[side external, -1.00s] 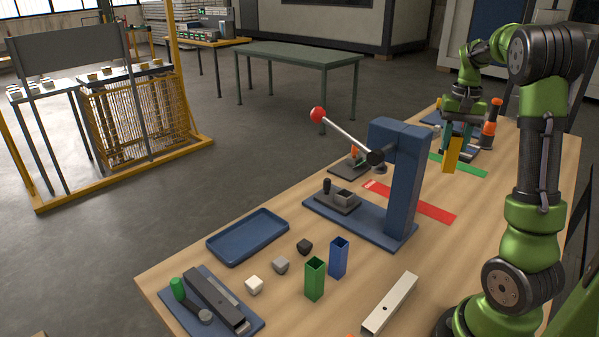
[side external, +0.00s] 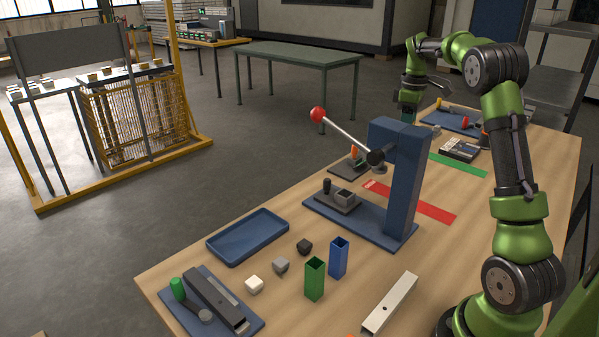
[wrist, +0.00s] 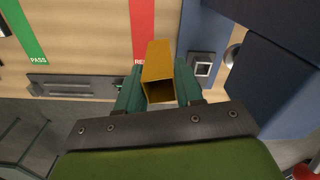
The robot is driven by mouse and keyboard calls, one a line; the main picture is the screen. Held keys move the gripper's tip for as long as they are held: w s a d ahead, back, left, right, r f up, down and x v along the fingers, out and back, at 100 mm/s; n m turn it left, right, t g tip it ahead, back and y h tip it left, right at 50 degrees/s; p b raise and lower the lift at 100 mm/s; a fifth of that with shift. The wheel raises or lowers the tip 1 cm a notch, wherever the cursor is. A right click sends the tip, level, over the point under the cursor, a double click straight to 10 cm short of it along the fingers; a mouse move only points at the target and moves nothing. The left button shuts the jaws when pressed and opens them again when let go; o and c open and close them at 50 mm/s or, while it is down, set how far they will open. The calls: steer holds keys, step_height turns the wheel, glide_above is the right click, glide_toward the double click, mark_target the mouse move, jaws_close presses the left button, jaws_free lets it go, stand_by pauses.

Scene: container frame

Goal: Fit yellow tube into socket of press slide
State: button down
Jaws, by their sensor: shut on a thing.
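The yellow tube (wrist: 158,62), square and hollow, is between the teal fingers of my gripper (wrist: 157,90) in the wrist view, its open end facing the camera. In the side external view my gripper (side external: 408,100) is up beyond the far edge of the table; I cannot make out the tube there. The press (side external: 400,185) is a blue column on a base, with a lever and red ball. Its slide (side external: 338,203) carries a square grey socket (side external: 345,197) beside a black knob. The socket (wrist: 202,69) shows empty in the wrist view, right of the tube and apart from it.
A green tube (side external: 315,280) and a blue tube (side external: 339,258) stand at the front. A blue tray (side external: 248,236), several small blocks, a light bar (side external: 390,304) and a fixture (side external: 212,300) lie around. Red (side external: 412,202) and green (side external: 458,165) strips mark the table.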

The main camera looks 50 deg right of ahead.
steer(key=w+a+f+n, duration=0.3)
steer(key=w+f+n, duration=0.1)
steer(key=w+n, duration=0.45)
steer(key=w+a+n, duration=0.1)
steer(key=a+n, duration=0.6)
steer(key=a, duration=0.2)
steer(key=shift+w, duration=0.15)
steer(key=shift+f, duration=0.1)
steer(key=shift+f, duration=2.8)
steer(key=shift+f, duration=2.15)
steer(key=c, duration=0.6)
jaws_free()
steer(key=shift+c, duration=0.2)
